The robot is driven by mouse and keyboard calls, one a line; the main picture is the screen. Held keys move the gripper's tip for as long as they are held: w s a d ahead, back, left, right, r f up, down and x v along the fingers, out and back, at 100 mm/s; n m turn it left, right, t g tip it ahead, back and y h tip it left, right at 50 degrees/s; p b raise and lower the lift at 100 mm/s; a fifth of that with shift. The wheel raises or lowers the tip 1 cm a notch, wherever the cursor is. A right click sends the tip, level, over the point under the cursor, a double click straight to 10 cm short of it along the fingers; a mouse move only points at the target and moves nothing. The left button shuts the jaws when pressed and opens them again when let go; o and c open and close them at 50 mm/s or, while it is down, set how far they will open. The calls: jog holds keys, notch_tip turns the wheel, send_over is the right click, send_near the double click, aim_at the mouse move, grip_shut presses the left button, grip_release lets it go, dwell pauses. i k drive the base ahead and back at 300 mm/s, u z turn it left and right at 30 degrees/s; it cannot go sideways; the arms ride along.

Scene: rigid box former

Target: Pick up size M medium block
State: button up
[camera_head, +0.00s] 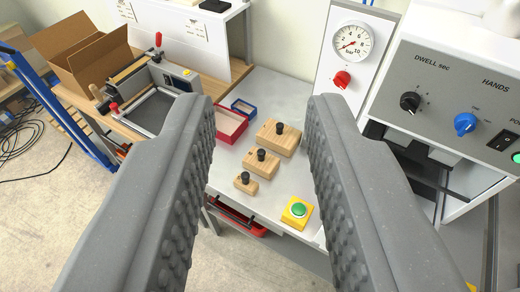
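Three wooden blocks with black knobs stand in a row on the light grey worktop (284,90), stepping up in size from front to back. The medium block (267,169) is in the middle. The small block (245,188) is in front of it, and the large block (285,146) is behind it. My gripper (260,105) is wide open and empty. Its two ribbed grey fingers frame the blocks in the picture, touching none of them. The size marks on the blocks are too small to read.
A yellow box with a green button (298,211) sits right of the blocks. A red tray (231,126) and a blue tray (243,107) lie behind left. A control panel (450,90) and a gauge (353,42) stand right. An open cardboard box (85,55) is at left.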

aim_at(262, 164)
jog(key=i, duration=0.25)
jog(key=k, duration=1.3)
jog(key=u, duration=0.45)
jog(key=i, duration=2.05)
jog(key=z, duration=0.35)
